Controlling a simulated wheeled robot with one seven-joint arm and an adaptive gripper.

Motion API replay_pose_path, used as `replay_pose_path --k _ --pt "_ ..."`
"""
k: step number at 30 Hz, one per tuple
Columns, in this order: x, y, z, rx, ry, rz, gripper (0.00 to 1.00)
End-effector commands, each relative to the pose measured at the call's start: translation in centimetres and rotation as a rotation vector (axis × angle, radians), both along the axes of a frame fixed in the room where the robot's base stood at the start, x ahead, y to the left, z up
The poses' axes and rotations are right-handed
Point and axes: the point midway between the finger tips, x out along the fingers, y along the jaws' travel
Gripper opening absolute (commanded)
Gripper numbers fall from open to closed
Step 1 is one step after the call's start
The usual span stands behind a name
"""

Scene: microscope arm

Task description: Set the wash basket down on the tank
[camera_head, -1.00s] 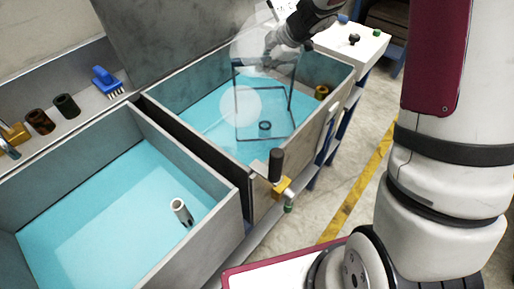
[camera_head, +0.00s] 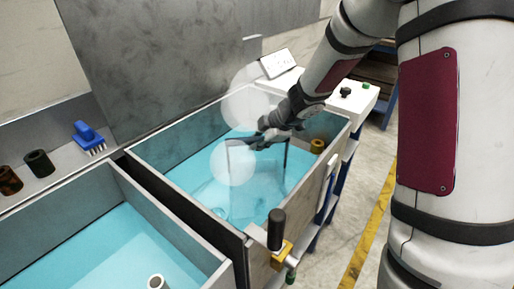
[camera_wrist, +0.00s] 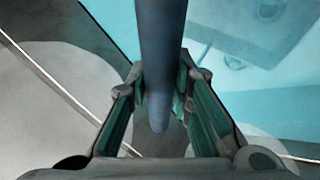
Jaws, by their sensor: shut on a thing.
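The wash basket (camera_head: 286,160) is a thin dark wire frame. In the head view it hangs from my gripper (camera_head: 268,139) inside the right-hand tank (camera_head: 303,196), with its lower part in or behind the blue liquid and hard to make out. I cannot tell whether it touches the tank floor. My gripper's fingers also show in the wrist view (camera_wrist: 160,100), shut around the dark bar (camera_wrist: 160,50) of the basket. Pale see-through discs partly cover the basket and gripper.
A second tank (camera_head: 190,247) with blue liquid stands at the left, holding a pale tube (camera_head: 157,282). A black-handled valve (camera_head: 276,230) is at the near corner. A blue brush (camera_head: 88,138) lies on the left ledge.

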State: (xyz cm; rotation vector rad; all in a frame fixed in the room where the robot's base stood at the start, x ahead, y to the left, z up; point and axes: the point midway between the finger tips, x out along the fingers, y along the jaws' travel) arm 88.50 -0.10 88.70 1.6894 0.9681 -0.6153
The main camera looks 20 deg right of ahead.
Motion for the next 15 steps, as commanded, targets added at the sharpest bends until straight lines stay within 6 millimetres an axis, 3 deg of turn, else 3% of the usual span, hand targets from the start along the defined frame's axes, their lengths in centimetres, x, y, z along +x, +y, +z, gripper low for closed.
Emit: replay_pose_path --k 4,15 --pt "0.11 0.02 -1.23 0.001 -0.002 0.000 0.00" --pt "0.06 0.03 -1.32 0.001 -0.002 0.000 0.00"
